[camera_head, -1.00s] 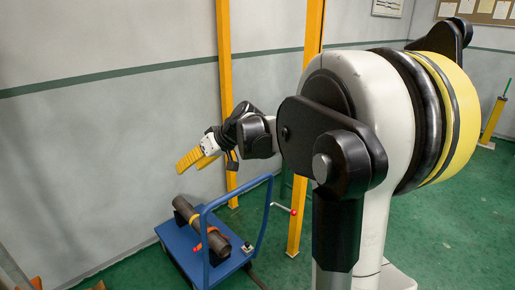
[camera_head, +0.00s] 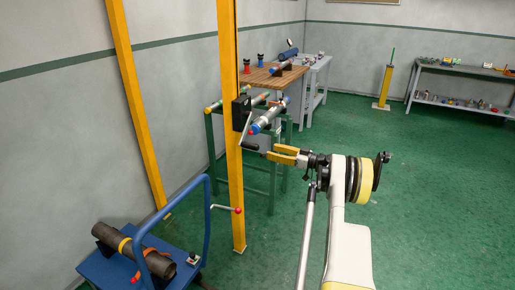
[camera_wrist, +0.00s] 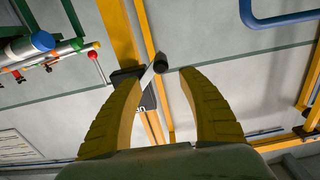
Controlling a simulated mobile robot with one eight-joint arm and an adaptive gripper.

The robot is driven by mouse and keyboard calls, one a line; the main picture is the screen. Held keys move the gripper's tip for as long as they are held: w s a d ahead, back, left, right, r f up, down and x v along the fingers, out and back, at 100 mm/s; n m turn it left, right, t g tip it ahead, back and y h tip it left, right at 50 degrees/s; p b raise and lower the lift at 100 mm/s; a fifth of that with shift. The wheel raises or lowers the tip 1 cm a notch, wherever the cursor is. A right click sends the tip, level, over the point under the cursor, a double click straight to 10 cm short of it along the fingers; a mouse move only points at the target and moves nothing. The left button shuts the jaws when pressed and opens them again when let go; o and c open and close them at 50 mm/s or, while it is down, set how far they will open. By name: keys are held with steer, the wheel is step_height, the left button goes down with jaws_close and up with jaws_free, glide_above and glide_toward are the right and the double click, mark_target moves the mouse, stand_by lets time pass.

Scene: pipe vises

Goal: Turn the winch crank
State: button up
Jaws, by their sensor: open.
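The winch (camera_head: 241,113) is a black box on a yellow post. Its crank (camera_head: 245,128) is a silver arm angled down to a dark grip (camera_head: 250,146). My gripper (camera_head: 270,155) has yellow fingers and is open and empty, just right of the grip with a small gap in the head view. In the wrist view the black crank grip (camera_wrist: 161,63) shows near the line between the two open fingertips (camera_wrist: 158,80), with the silver arm (camera_wrist: 148,76) running down behind. How far the grip is from the fingers in depth I cannot tell.
A silver lever with a red ball (camera_head: 238,210) sticks out low on the post (camera_head: 236,190). A green stand (camera_head: 272,165) holding pipes is behind. A blue cart (camera_head: 125,268) with a dark pipe (camera_head: 133,248) is at lower left. The right floor is clear.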

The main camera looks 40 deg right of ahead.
mark_target(252, 146)
steer(key=b+x, duration=0.3)
steer(key=x, duration=0.6)
steer(key=shift+w+a+f, duration=0.1)
steer(key=shift+a, duration=0.05)
steer(key=shift+w+a, duration=0.15)
steer(key=shift+w, duration=0.35)
jaws_close()
